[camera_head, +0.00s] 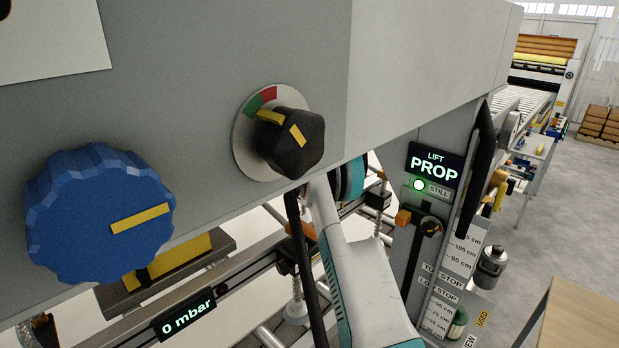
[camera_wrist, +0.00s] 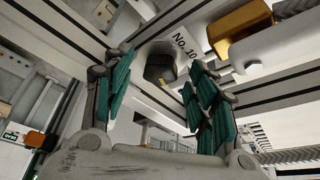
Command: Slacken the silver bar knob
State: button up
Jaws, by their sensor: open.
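In the head view my white and teal arm rises behind the grey panel (camera_head: 420,105), which hides my gripper and this knob.
A large blue knob (camera_head: 97,213) and a black knob (camera_head: 291,143) over a red-green dial are on the grey panel's front. A "LIFT PROP" display (camera_head: 434,166) is on a post right of my arm. A yellow block (camera_wrist: 238,22) is near the silver bar.

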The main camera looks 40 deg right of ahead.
jog(key=c, duration=1.1)
jog(key=shift+o, duration=0.2)
jog(key=n+t+h+b, duration=0.1)
jog(key=n, duration=0.2)
jog(key=shift+s+a+b, duration=0.1)
jog(key=shift+s+b, duration=0.05)
jog(key=shift+b, duration=0.25)
jog(key=shift+s+n+t+b, duration=0.1)
jog(key=shift+n+t+b, duration=0.45)
jog(key=shift+n, duration=1.35)
jog(key=o, duration=1.1)
jog(key=shift+c, duration=0.2)
